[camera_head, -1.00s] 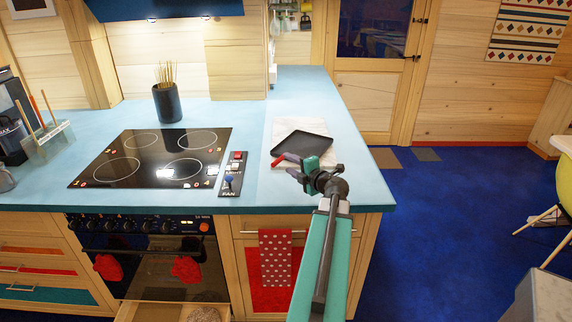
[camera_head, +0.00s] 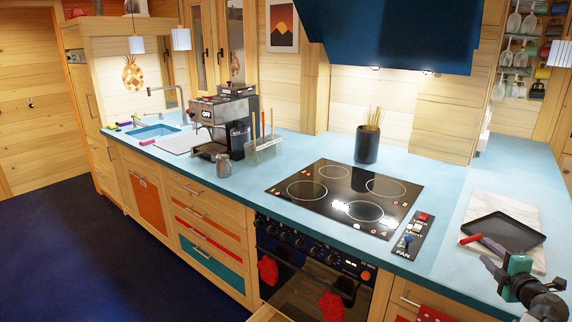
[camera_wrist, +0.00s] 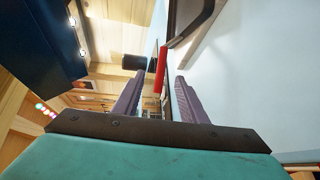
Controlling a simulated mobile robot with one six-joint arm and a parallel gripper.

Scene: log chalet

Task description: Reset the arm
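My arm and gripper (camera_head: 487,263) are at the lower right of the head view, over the blue counter's front part. In the wrist view my gripper (camera_wrist: 158,86) has its two purple-grey fingers apart with a gap between them. A red handle (camera_wrist: 162,68) shows beyond that gap, and I see no contact with the fingers. In the head view this red handle (camera_head: 471,239) lies just past the fingertips, at the left corner of a black flat pan (camera_head: 505,232). The pan rests on a pale board (camera_head: 528,212).
The blue counter (camera_head: 447,215) carries a black cooktop (camera_head: 330,180), a dark pot of sticks (camera_head: 367,146), a coffee machine (camera_head: 215,118) and a metal jug (camera_head: 223,165). A dark range hood (camera_head: 400,35) hangs above. An oven drawer (camera_head: 285,312) stands out below. Dark floor (camera_head: 100,240) at left is clear.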

